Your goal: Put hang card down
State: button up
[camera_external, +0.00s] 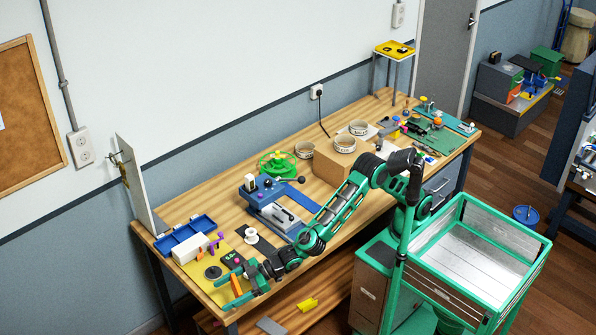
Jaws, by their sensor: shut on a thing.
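My gripper (233,284) is at the near left end of the workbench (330,222), low over the yellow mat (203,287). Its green fingers are shut on a small orange piece, which I take to be the hang card (236,285). The fingers hide part of it. At this size I cannot tell whether the card touches the mat or hangs just above it.
A blue divided tray (186,235), a white block (188,248) and a purple piece (216,242) stand close by. An upright white panel with a hook (138,185) stands at the bench's left end. A blue fixture (272,205) and a cardboard box (335,165) are farther right.

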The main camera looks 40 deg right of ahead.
send_over(212, 298)
notch_tip(212, 298, down, 7)
jog(key=shift+f, duration=2)
jog(key=shift+f, duration=0.15)
jog(key=o, duration=1)
jog(key=shift+d+r, duration=0.2)
jog(key=shift+r, duration=0.05)
jog(key=v, duration=1.1)
jog(key=shift+s+d, duration=0.2)
jog(key=shift+d, duration=0.05)
jog(key=shift+r, duration=0.1)
